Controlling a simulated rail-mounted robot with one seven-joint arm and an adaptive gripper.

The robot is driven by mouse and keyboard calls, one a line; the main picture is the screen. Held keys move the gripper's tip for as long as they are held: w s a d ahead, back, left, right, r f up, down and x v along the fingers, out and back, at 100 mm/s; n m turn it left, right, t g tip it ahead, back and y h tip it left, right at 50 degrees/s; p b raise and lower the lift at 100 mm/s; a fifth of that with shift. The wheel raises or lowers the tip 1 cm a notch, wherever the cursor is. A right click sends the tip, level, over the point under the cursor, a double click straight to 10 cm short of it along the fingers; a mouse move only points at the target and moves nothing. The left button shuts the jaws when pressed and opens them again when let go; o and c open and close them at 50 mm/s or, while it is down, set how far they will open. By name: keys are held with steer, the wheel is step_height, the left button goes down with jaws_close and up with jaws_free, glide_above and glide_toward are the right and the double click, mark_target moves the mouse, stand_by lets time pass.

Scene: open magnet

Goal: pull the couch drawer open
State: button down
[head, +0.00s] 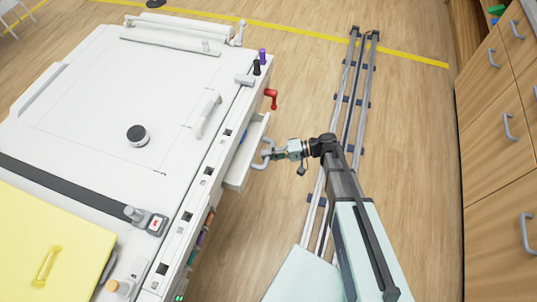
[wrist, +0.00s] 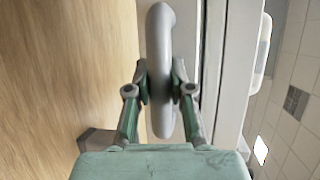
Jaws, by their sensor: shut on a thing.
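The white couch drawer (head: 238,180) stands partly out from the right side of the white couch (head: 75,75) in the head view. A strip of its inside shows, with something blue in it. Its grey loop handle (wrist: 159,30) runs upright through the wrist view, with the pale drawer front (wrist: 212,60) to its right. My gripper (wrist: 160,82) is shut on the handle, one finger on each side. In the head view my gripper (head: 271,153) reaches the handle from the right. The rest of the drawer's inside is hidden.
A red lever (head: 271,98) juts from the couch side beyond the drawer. Floor rails (head: 350,110) run under my arm. Wooden cabinets (head: 495,130) with grey handles line the right. Bare wooden floor (head: 295,80) lies between couch and rails.

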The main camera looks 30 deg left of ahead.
steer(key=w+d+b, duration=0.3)
steer(key=d+b, duration=0.4)
steer(key=d, duration=0.8)
steer(key=shift+w, duration=0.3)
steer(key=c, duration=1)
jaws_free()
steer(key=v, duration=1.2)
